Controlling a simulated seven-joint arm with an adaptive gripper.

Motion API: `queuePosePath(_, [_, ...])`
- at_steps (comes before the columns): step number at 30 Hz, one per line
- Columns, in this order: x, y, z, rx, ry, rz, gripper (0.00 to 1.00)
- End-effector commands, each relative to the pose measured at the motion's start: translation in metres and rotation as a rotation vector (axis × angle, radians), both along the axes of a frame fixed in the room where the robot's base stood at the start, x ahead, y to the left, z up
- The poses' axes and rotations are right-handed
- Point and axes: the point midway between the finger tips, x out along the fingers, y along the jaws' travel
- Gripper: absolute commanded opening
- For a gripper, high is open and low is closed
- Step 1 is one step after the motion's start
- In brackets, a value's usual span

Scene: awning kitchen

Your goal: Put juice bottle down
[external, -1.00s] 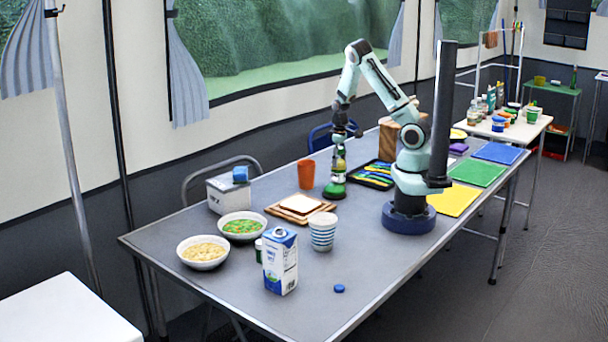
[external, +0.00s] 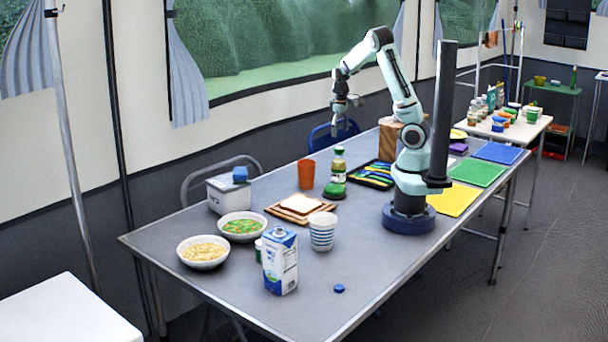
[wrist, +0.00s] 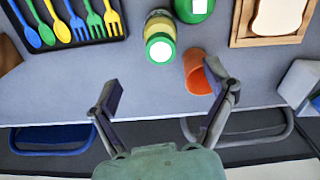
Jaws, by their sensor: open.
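The juice bottle (external: 338,163) stands upright on the grey table, with a green cap and a yellowish-green body. A green rounded object (external: 334,190) stands at its foot, nearer the camera. In the wrist view the bottle (wrist: 160,38) shows from above by its green-rimmed white cap, with the green object (wrist: 193,10) beside it. My gripper (external: 346,103) is open and empty, raised above and apart from the bottle. In the wrist view its two fingers (wrist: 165,92) are spread wide with nothing between them but table.
An orange cup (external: 306,174) stands left of the bottle. A cutlery tray (external: 372,180) lies to its right. Bread on a wooden board (external: 325,207) lies in front. A striped cup (external: 322,232), milk carton (external: 280,262) and bowls (external: 203,264) stand farther forward. Chairs (external: 330,136) line the back edge.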

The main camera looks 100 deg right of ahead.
Motion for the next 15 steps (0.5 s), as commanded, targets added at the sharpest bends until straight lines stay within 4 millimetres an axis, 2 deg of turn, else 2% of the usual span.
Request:
queuePosePath(4, [0.000, 0.000, 0.015, -0.001, -0.001, 0.000, 0.83])
queuePosePath(11, [0.002, 0.004, 0.018, 0.003, -0.005, 0.007, 0.83])
queuePosePath(14, [0.019, 0.035, 0.026, 0.032, -0.035, 0.061, 0.83])
queuePosePath(15, [0.029, 0.059, 0.032, 0.052, -0.053, 0.104, 0.83])
